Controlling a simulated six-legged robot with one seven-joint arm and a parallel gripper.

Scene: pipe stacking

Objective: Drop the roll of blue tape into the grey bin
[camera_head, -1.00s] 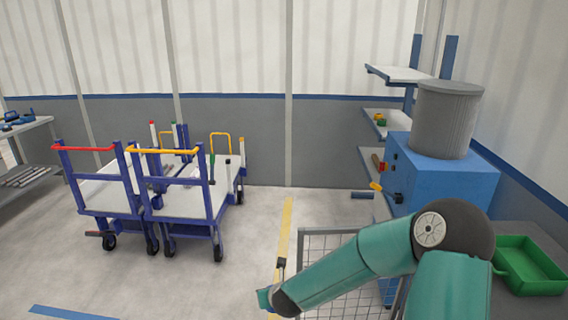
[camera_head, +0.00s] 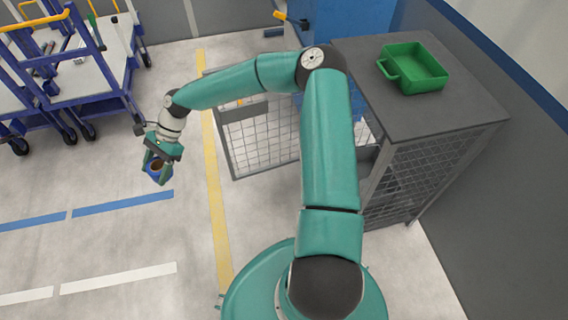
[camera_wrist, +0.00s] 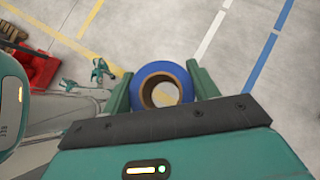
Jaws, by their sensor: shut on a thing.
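The roll of blue tape (camera_wrist: 162,70) is between the two fingers of my gripper (camera_wrist: 163,88) in the wrist view, its hole facing the camera. In the head view my gripper (camera_head: 158,168) is shut on the tape (camera_head: 155,171) and holds it out to the left, above the floor. I cannot clearly make out a grey bin in either view.
A mesh cabinet (camera_head: 400,125) with a grey top stands at the right, a green tray (camera_head: 425,72) on it. Its mesh door (camera_head: 262,135) stands open toward the left. Blue carts (camera_head: 85,65) stand at upper left. Open floor with painted lines lies below my gripper.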

